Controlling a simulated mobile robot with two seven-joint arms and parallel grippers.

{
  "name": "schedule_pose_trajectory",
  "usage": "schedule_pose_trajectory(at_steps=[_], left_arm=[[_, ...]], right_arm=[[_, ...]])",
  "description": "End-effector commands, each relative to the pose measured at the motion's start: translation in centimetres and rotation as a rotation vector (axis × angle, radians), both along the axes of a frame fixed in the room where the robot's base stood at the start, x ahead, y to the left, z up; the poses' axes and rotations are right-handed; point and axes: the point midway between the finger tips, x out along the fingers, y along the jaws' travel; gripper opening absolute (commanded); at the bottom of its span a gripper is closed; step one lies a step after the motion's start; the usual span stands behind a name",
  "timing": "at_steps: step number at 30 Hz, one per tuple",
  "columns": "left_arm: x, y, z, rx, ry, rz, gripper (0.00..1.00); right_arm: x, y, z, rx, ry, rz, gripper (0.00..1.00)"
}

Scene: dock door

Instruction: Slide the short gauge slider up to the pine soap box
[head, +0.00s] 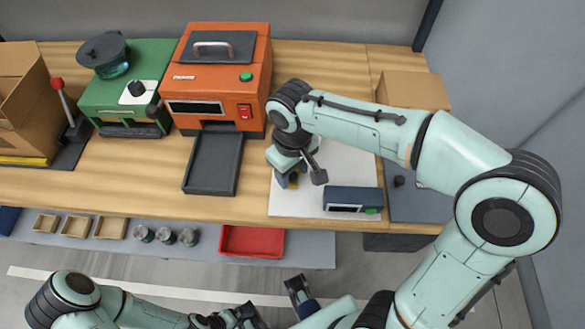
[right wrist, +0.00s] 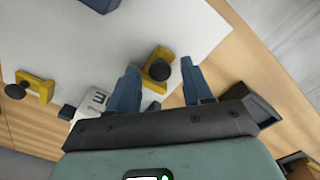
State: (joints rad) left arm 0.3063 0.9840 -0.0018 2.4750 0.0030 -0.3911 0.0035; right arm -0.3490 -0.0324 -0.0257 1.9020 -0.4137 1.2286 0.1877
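Two yellow blocks with black knobs show in the right wrist view. One (right wrist: 152,61) lies just beyond and between my right fingertips; the other (right wrist: 40,86) is at the left. I cannot tell from their size which is the short slider. A small white box with dark print (right wrist: 95,99) lies between them, partly hidden by a finger; I cannot read it as the pine soap box. My right gripper (right wrist: 162,74) is open, fingers apart on both sides of the nearer block, with no clear contact. In the head view it (head: 292,180) is low over the white board. My left gripper (head: 275,303) is open and empty.
The white board (head: 345,160) lies on the wooden bench. A dark blue unit with a display (head: 353,197) stands at its front right. An orange machine (head: 225,75) with a dark chute (head: 212,165) is left of it. A cardboard box (head: 415,90) stands behind.

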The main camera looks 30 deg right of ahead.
Motion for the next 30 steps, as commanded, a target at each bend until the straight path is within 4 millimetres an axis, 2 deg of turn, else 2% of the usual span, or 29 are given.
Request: schedule_pose_trajectory(at_steps=[1,4,10,18,25,26,27,28,30], left_arm=[[0.0,0.0,0.0,0.000,0.000,0.000,1.00],[0.0,0.0,0.0,0.000,0.000,0.000,1.00],[0.0,0.0,0.2,0.000,0.000,0.000,1.00],[0.1,0.0,1.6,-0.001,0.005,-0.002,1.00],[0.0,0.0,1.5,-0.001,0.007,-0.002,1.00],[0.0,0.0,1.5,-0.001,0.007,-0.002,1.00],[0.0,0.0,1.5,-0.001,0.007,-0.001,1.00],[0.0,0.0,1.5,-0.001,0.007,-0.001,1.00],[0.0,0.0,1.5,-0.001,0.007,-0.002,1.00]], right_arm=[[0.0,0.0,0.0,0.000,0.000,0.000,0.33],[0.0,0.0,0.0,0.000,0.000,0.000,0.00],[0.3,-0.2,0.1,0.000,0.000,-0.001,0.00],[3.1,-1.8,0.3,0.000,-0.002,-0.002,0.00],[3.0,-1.8,0.1,0.001,-0.003,0.000,0.00],[3.0,-1.8,0.1,0.001,-0.003,0.000,0.36],[3.0,-1.8,0.1,0.001,-0.003,0.000,0.49],[3.0,-1.8,0.1,0.001,-0.003,0.000,0.52],[3.0,-1.8,0.1,0.000,-0.002,0.000,0.52]])
